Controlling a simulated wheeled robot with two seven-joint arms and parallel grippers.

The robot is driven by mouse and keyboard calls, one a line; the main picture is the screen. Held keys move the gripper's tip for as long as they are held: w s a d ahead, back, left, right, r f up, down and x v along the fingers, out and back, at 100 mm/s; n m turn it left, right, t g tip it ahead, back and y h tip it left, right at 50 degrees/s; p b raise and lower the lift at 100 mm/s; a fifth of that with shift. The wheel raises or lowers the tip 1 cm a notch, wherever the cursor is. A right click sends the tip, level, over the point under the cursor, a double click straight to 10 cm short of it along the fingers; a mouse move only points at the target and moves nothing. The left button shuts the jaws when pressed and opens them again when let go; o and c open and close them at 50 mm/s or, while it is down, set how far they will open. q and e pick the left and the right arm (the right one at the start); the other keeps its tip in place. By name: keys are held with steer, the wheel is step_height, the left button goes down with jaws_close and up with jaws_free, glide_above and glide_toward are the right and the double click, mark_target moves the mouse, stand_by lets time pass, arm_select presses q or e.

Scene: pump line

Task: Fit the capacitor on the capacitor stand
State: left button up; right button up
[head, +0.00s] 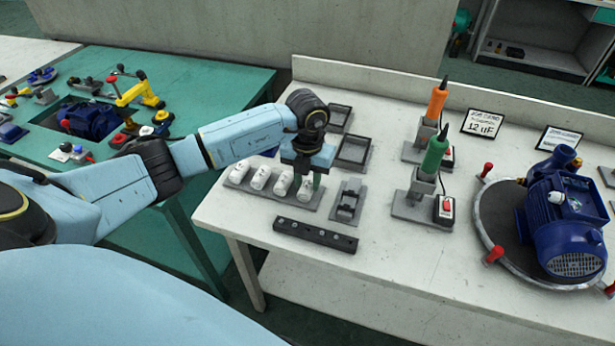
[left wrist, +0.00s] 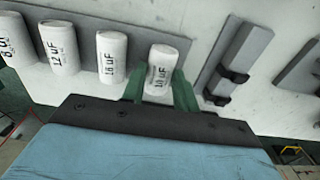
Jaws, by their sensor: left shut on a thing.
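My left gripper (head: 306,177) points down over the right end of a grey rack (head: 270,197) with a row of white capacitors. Its green fingers (left wrist: 158,88) are shut on the rightmost capacitor (left wrist: 161,68), whose label is small and looks like 10 uF. That capacitor also shows below the gripper in the head view (head: 304,191); I cannot tell if it is clear of the rack. To its left stand capacitors marked 16 uF (left wrist: 112,57) and 12 uF (left wrist: 60,48). The capacitor stand (head: 348,204), a grey plate with black clips, is empty just right. My right gripper is out of view.
A sign (head: 485,124) reads 12 uF. A black bar (head: 315,235) lies in front of the rack. Green (head: 435,155) and orange (head: 437,100) screwdrivers stand right of the stand. A blue pump motor (head: 565,225) sits on a round turntable. Dark trays (head: 353,150) lie behind.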

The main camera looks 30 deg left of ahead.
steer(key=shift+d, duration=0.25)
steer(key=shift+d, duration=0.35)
arm_select(q)
steer(key=shift+w, duration=0.1)
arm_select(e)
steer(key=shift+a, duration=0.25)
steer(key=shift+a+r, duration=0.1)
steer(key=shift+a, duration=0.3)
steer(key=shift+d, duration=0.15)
arm_select(q)
steer(key=shift+f, duration=0.1)
steer(key=o, duration=1.1)
steer(key=shift+c, duration=0.2)
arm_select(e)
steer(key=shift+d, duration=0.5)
